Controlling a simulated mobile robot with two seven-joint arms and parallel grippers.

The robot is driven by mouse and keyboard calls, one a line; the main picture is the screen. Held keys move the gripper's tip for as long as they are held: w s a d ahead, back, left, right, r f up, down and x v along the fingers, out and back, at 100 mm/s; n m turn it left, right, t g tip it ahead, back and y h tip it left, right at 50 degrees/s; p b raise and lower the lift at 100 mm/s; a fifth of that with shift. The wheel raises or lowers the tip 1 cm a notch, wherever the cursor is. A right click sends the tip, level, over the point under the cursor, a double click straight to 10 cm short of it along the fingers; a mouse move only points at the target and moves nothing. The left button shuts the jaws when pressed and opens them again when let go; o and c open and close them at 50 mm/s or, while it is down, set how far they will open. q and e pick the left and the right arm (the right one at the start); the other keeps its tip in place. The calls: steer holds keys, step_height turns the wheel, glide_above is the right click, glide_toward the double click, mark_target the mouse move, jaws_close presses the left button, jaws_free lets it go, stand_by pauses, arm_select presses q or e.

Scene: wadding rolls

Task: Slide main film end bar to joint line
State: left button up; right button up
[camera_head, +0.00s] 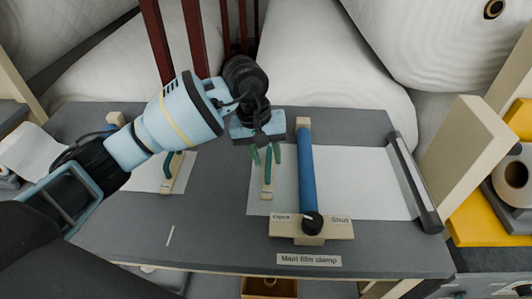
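The main film (350,185) is a white sheet on the grey table. A narrow beige bar (267,193) with a green upright handle (268,168) lies at its left edge; I take this as the main film end bar. My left gripper (266,155) is above it, its two green fingertips apart on either side of the handle, with gaps visible. The bar's far part is hidden beneath the gripper. A short white line (171,235) on the table to the left may be part of the joint line; my arm hides the area beyond it. My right gripper is not in view.
A blue clamp bar (307,165) crosses the film just right of the gripper, with a black knob (312,223) between "Open" and "Shut". A second handled beige bar (175,182) lies left. A dark roller (415,185) is at right. Bare table lies between the two beige bars.

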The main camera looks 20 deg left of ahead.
arm_select(q)
steer(key=shift+c, duration=0.4)
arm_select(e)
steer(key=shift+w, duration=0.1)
arm_select(q)
jaws_close()
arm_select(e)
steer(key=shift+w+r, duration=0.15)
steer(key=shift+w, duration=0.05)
arm_select(q)
steer(key=shift+a, duration=0.1)
steer(key=s+a, duration=0.1)
steer(key=a, duration=0.3)
steer(key=s+a+b, duration=0.1)
steer(key=a, duration=0.4)
steer(key=s+a+b, duration=0.1)
steer(key=s+a, duration=0.1)
steer(key=a, duration=0.3)
steer(key=shift+s+a, duration=0.1)
steer(key=shift+a, duration=0.2)
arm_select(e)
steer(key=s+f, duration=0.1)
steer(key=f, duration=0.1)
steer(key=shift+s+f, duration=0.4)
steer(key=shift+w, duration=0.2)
